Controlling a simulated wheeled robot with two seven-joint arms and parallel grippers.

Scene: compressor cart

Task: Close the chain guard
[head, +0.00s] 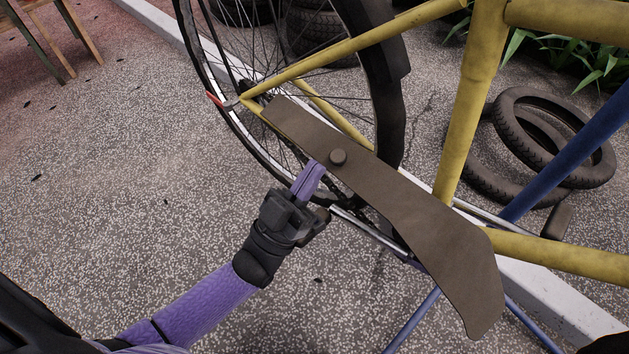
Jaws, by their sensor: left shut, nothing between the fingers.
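My right gripper is not in view.
Loose tyres (540,145) lie on the speckled ground at the right, near green plants (570,50). A blue bar (570,160) crosses at the right. A pale kerb (560,300) runs behind the bicycle. A wooden table or chair (50,35) stands at top left. The left ground is open.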

